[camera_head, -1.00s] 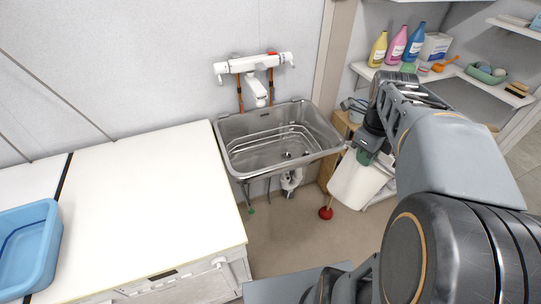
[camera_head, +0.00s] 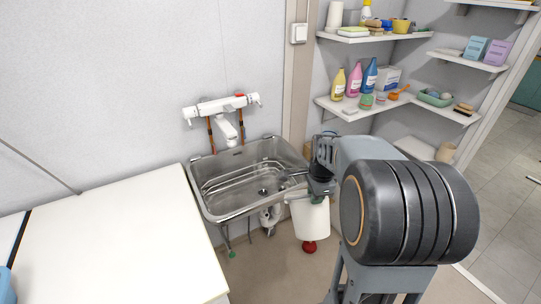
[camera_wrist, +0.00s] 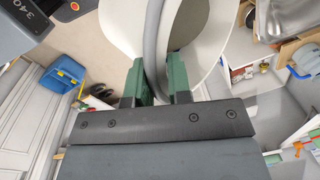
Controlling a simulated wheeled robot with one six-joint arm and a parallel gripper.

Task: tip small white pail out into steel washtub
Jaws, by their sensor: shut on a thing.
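The small white pail (camera_head: 308,220) hangs from my gripper (camera_head: 316,196), close beside the right front corner of the steel washtub (camera_head: 205,214). It looks nearly upright and its base is clear of the floor. In the wrist view my gripper (camera_wrist: 160,82) has its green fingers shut on the edge of the pail (camera_wrist: 203,58). The pail's pale wall shows on both sides of the grip. Its contents cannot be made out. The washtub is open, with wire rails and a drain inside.
A wall tap (camera_head: 226,130) reaches over the washtub's back. A white counter (camera_head: 120,245) adjoins its left side. Shelves with bottles (camera_head: 355,80) stand at the back right. A red-based plunger (camera_head: 309,246) stands below the pail.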

